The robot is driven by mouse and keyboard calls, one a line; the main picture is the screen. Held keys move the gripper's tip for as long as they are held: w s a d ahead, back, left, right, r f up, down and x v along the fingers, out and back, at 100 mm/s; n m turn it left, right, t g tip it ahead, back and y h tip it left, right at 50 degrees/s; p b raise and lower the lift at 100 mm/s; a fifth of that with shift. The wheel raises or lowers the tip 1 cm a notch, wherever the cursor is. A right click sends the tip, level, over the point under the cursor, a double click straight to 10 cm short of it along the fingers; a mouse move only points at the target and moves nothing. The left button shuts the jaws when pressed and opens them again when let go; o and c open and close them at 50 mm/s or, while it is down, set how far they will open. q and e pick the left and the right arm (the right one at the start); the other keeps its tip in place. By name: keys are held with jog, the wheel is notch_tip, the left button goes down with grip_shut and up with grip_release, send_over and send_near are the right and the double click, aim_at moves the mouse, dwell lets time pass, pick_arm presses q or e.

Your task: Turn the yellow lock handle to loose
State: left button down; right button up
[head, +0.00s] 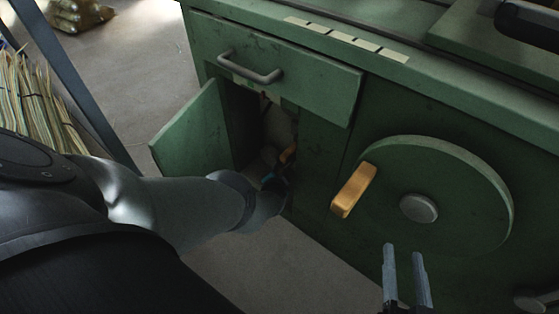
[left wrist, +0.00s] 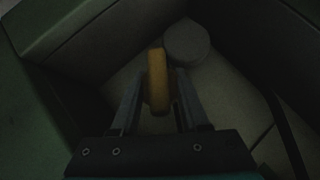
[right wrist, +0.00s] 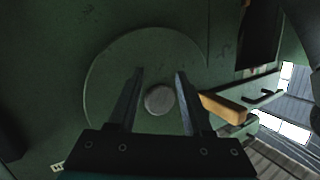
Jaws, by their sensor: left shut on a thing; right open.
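The yellow lock handle (left wrist: 158,82) is between the fingers of my left gripper (left wrist: 157,95) in the left wrist view, and the gripper is shut on it. In the head view my left arm reaches into the dark open compartment of the green cabinet. There, a small orange-yellow part of the handle (head: 288,155) shows beside my left gripper (head: 276,178), partly hidden by the arm and shadow. My right gripper (head: 405,262) is open and empty in front of the cabinet. In the right wrist view its fingers (right wrist: 158,82) point at the wheel's hub.
A round green wheel (head: 450,180) with a grey hub and a wooden-looking crank handle (head: 353,190) is on the cabinet front. The compartment door (head: 190,140) stands open at the left, below a drawer (head: 310,85).

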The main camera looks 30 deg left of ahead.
pick_arm(q)
jog(key=shift+w+a+r, duration=0.1)
jog(key=shift+a+r, duration=0.1)
jog(key=c, duration=0.8)
grip_release()
jog(key=shift+o, duration=0.2)
jog(key=shift+d, duration=0.1)
jog(key=shift+d+f, duration=0.1)
jog(key=shift+f, duration=0.05)
jog(key=shift+s, duration=0.2)
